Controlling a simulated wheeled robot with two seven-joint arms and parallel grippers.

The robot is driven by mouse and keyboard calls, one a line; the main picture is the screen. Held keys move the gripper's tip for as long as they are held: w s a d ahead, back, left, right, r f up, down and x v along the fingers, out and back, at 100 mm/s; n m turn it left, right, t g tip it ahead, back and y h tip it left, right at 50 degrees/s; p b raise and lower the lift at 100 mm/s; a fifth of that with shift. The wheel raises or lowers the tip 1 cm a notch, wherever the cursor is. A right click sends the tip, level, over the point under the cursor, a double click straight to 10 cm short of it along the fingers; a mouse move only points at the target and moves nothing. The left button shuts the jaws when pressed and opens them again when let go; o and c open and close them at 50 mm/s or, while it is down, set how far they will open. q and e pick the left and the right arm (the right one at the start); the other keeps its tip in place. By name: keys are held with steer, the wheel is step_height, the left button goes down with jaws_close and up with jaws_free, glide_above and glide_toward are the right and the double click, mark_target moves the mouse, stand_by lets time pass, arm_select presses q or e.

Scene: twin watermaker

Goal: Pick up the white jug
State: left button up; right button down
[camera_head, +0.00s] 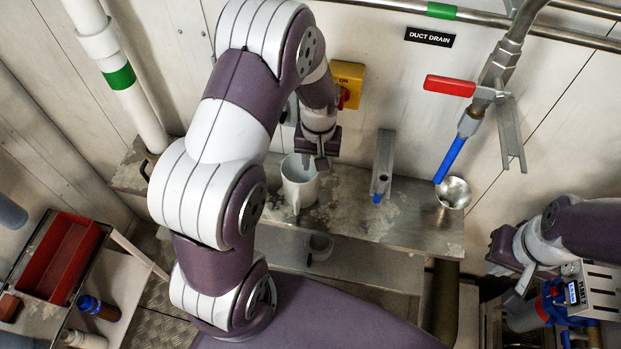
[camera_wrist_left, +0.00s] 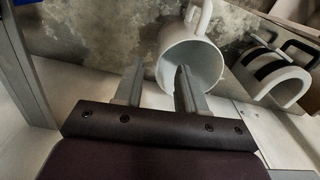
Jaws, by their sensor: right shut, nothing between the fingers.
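The white jug (camera_head: 300,186) stands on the worn metal bench below my left arm, its handle toward me in the head view. In the left wrist view the jug (camera_wrist_left: 172,48) shows its open mouth, with the handle at the top. My left gripper (camera_head: 318,161) is at the jug's rim. In the left wrist view its fingers (camera_wrist_left: 158,86) are apart, one in front of the mouth and one beside the wall; contact cannot be told. My right gripper (camera_head: 521,287) is shut and empty at the lower right, beside a blue and white device (camera_head: 555,303).
A grey upright bracket (camera_head: 383,165) and a metal funnel (camera_head: 453,192) stand right of the jug. A red-handled valve (camera_head: 450,86) with a blue tube hangs above. A red tray (camera_head: 60,255) is at left.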

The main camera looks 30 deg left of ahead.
mark_target(316, 184)
arm_select(q)
step_height(316, 184, down, 9)
steer(key=p, duration=0.3)
steer(key=shift+a+r, duration=0.1)
steer(key=shift+r, duration=0.05)
steer(key=shift+s+f, duration=0.15)
steer(key=shift+f, duration=0.4)
steer(key=shift+c, duration=1)
jaws_close()
